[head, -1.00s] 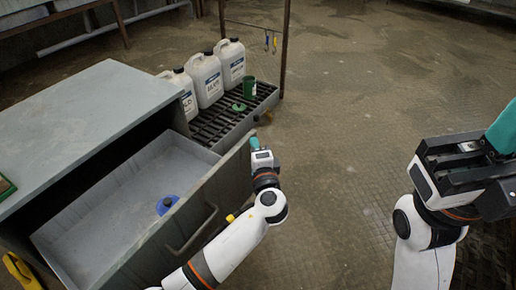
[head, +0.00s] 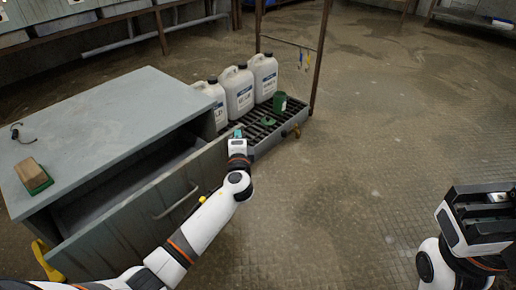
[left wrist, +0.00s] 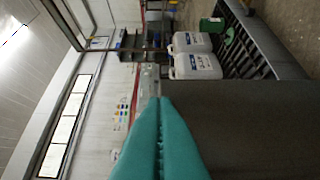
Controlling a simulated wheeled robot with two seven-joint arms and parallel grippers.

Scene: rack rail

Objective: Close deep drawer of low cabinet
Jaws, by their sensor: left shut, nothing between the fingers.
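The low grey cabinet (head: 95,120) stands at the left in the head view. The bar handle (head: 176,203) is on the outer face. My left gripper (head: 237,134) is shut and empty at the far right end of the drawer front; whether it touches is unclear. In the left wrist view its teal fingers (left wrist: 160,140) are pressed together beside a grey panel (left wrist: 245,135). My right gripper (head: 487,215) is at the right edge, its fingertips not clearly visible.
White jugs (head: 239,92) and a green cup (head: 280,102) stand on a low slatted rack (head: 262,128) behind the drawer's far end. A brown block in a green tray (head: 33,177) and a small item (head: 20,132) lie on the cabinet. Floor at right is clear.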

